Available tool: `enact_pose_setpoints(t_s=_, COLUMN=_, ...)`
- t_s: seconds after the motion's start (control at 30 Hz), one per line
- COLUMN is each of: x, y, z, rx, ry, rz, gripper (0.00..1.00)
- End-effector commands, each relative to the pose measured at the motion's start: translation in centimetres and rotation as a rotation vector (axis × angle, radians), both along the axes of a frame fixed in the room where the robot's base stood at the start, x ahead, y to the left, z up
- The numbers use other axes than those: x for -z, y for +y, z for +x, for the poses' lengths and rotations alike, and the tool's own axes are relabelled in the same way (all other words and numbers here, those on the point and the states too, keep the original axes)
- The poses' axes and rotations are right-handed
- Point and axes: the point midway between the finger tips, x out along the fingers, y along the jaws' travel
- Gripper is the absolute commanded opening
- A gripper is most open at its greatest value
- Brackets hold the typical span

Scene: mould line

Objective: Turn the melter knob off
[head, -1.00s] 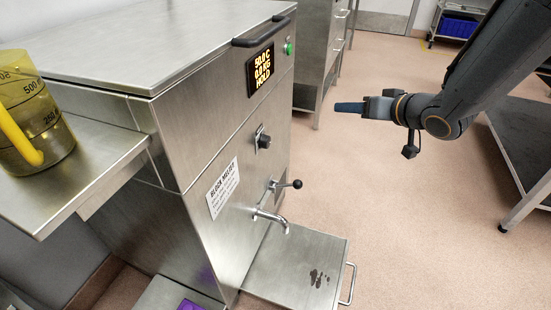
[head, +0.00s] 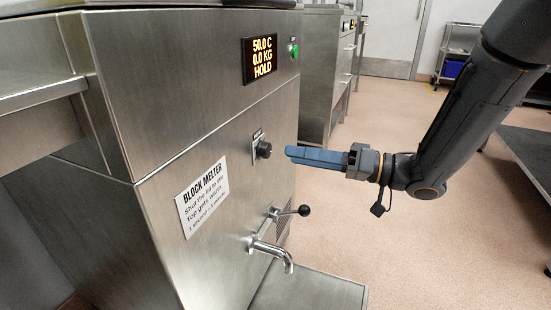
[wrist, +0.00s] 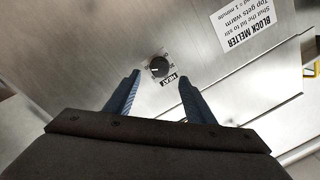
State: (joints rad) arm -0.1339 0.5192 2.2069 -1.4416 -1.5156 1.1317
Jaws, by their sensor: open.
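The melter knob (head: 264,149) is a small dark round knob on a plate on the steel front of the block melter (head: 150,110). In the wrist view the knob (wrist: 159,66) has a pale pointer mark, and a label reading HEAT sits beside it. My gripper (head: 288,153) is in front of the knob, a little to its right in the head view, and apart from it. In the wrist view its two blue fingers (wrist: 158,88) are spread, with the knob just beyond the gap between their tips. Nothing is held.
A display (head: 260,60) reads 50.0 C, 0.0 KG, HOLD, with a green button (head: 294,50) beside it. Below the knob are a tap spout (head: 272,252) and a black-ended lever (head: 303,210). A steel platform (head: 310,292) sits under the spout. Open floor lies to the right.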

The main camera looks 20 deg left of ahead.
Motion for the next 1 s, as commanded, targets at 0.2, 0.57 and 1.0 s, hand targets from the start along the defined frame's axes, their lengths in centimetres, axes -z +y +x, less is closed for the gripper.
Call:
enact_pose_setpoints(t_s=0.2, x=0.2, y=3.6, z=0.0, rx=-0.003, ry=-0.003, rz=0.000, gripper=0.49)
enact_pose_setpoints(t_s=0.57, x=0.1, y=6.5, z=0.1, rx=0.002, ry=-0.001, rz=-0.002, gripper=0.49)
enact_pose_setpoints(t_s=1.0, x=0.0, y=6.5, z=0.1, rx=0.003, ry=-0.001, rz=-0.001, gripper=0.14)
